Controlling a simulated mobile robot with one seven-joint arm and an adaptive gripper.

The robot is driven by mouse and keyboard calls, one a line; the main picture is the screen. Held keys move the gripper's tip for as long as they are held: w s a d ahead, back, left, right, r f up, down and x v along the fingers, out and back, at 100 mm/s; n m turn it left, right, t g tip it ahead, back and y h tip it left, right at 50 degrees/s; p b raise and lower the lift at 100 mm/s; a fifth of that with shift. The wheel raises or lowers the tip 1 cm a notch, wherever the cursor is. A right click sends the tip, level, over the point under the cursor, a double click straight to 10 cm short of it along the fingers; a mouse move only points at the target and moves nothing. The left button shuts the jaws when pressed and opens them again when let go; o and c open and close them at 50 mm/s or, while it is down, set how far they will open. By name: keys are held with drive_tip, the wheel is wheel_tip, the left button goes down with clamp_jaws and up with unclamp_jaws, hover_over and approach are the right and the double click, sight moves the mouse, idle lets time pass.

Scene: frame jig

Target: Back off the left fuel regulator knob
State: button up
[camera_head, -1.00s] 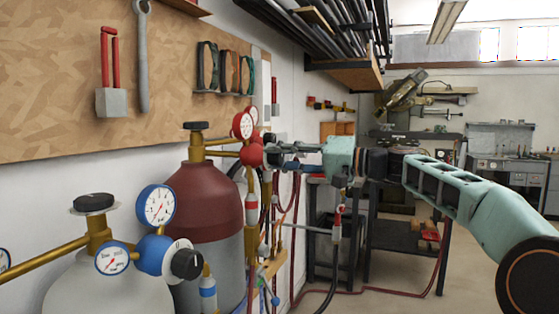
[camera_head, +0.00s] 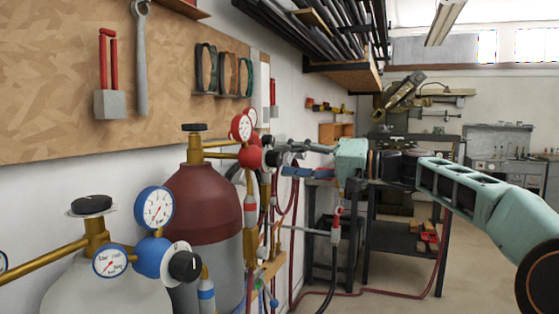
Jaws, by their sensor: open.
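The red fuel regulator (camera_head: 250,157) sits on the brass valve of the maroon cylinder (camera_head: 204,198), with red-rimmed gauges (camera_head: 241,127) above it. Its small dark knob (camera_head: 271,158) faces right, toward my gripper. My gripper (camera_head: 283,160) is open, with one grey finger above and one blue-tipped finger below. Its fingertips are at or just right of the knob, and nothing shows held. Whether the fingers touch the knob cannot be told from this view. A second red regulator behind is mostly hidden.
A blue oxygen regulator (camera_head: 152,257) with a black knob (camera_head: 185,266) stands on the pale cylinder (camera_head: 104,290) in the foreground. Red hoses and a torch hang below my gripper. A dark cart (camera_head: 390,238) stands behind.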

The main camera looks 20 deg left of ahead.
drive_tip(key=d, duration=0.9)
drive_tip(key=shift+s, duration=0.35)
